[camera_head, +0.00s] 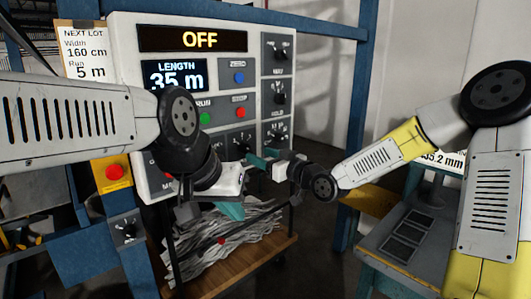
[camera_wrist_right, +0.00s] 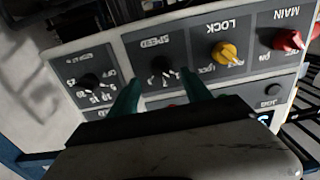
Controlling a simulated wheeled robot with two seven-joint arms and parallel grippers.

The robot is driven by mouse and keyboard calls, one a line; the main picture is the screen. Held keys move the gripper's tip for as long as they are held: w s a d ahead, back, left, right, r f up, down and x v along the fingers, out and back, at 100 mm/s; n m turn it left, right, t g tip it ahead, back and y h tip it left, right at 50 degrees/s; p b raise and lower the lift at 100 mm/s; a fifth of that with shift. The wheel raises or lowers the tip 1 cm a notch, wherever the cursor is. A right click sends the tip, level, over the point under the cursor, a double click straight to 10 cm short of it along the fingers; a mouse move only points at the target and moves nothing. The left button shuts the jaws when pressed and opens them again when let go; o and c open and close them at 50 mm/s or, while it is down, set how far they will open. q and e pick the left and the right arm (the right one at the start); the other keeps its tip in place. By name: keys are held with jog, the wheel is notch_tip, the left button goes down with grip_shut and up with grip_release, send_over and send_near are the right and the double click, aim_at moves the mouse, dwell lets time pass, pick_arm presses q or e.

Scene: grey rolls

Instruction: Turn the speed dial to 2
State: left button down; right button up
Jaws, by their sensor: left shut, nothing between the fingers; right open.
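The speed dial (camera_wrist_right: 161,68) is a black knob on a dark plate marked SPEED in the right wrist view. In the head view the speed dial (camera_head: 240,142) is small and partly covered. My right gripper (camera_wrist_right: 160,77) is open, its teal fingers pointing at the panel with the dial between their tips. I cannot tell whether they touch it, nor which number it points to. The right gripper also shows in the head view (camera_head: 257,161). My left gripper (camera_head: 232,210) is shut and empty, low in front of the panel.
The control panel (camera_head: 124,60) has a display (camera_head: 200,40) reading OFF and a length display (camera_head: 174,75) reading 35 m. Beside the speed dial are a yellow lock knob (camera_wrist_right: 224,52), a red main switch (camera_wrist_right: 288,40) and another black dial (camera_wrist_right: 90,82). Grey strips (camera_head: 215,255) lie below.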

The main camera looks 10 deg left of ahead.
aim_at(249, 151)
jog(key=x, duration=0.6)
jog(key=shift+a, duration=0.1)
jog(key=shift+c, duration=0.5)
grip_shut()
jog(key=shift+m, duration=0.4)
jog(key=m, duration=0.3)
jog(key=shift+f+m, duration=0.1)
jog(key=shift+m, duration=0.2)
jog(key=m, duration=0.4)
jog(key=shift+m, duration=0.3)
